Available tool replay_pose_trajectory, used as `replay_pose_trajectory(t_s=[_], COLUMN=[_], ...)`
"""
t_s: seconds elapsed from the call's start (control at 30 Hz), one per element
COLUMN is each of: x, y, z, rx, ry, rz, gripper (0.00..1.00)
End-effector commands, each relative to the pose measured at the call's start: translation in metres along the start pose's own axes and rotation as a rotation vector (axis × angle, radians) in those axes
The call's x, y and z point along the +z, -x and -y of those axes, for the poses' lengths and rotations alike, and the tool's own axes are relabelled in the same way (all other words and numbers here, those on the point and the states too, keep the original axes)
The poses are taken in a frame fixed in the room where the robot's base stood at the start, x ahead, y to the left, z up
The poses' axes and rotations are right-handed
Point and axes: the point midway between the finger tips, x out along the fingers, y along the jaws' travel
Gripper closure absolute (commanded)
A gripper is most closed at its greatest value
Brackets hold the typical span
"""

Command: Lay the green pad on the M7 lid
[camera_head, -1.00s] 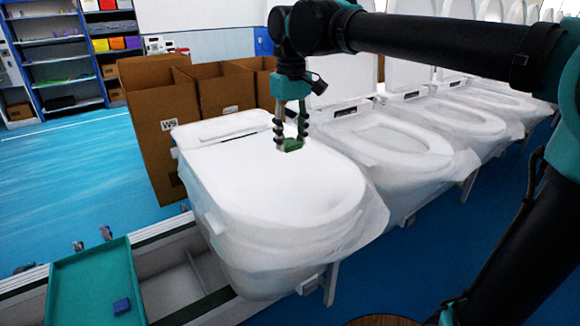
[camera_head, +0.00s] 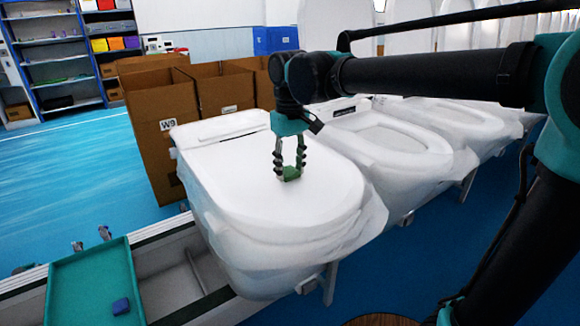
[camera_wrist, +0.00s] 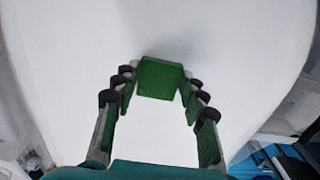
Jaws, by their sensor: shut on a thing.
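The green pad (camera_wrist: 159,78) is a small green block between the fingertips of my gripper (camera_wrist: 159,92). In the head view my gripper (camera_head: 289,174) points down over the closed white toilet lid (camera_head: 240,205), with the green pad (camera_head: 291,174) at its tips. The fingers are shut on the pad. The pad is at or just above the lid's surface, and I cannot tell if it touches. The lid (camera_wrist: 70,60) fills most of the wrist view, with a soft shadow beyond the pad. No M7 label is readable on this toilet.
A teal tray (camera_head: 75,305) holding a blue block (camera_head: 121,306) is at the lower left. A cardboard box marked W9 (camera_head: 160,160) stands behind the toilet. Another toilet, with its lid raised (camera_head: 385,150), stands to the right. The lid around the pad is clear.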

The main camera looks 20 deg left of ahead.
Motion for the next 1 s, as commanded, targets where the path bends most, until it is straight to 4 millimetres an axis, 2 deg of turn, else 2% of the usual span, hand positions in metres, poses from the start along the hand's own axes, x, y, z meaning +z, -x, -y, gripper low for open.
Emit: replay_pose_trajectory(t_s=[0.03, 0.07, 0.2, 0.5, 0.63, 0.77, 1.0], x=[0.0, 0.0, 0.0, 0.0, 0.0, 0.001, 0.0], y=[-0.002, -0.001, -0.001, 0.0, 0.008, 0.028, 0.078], z=[0.0, 0.0, 0.0, 0.0, 0.0, 0.0, 0.0], rx=[0.0, 0.0, 0.0, 0.0, 0.0, 0.0, 0.0], ry=[0.0, 0.0, 0.0, 0.0, 0.0, 0.0, 0.0], rz=[0.0, 0.0, 0.0, 0.0, 0.0, 0.0, 0.0], gripper=[0.68, 0.56, 0.38, 0.37, 0.37, 0.37, 0.37])
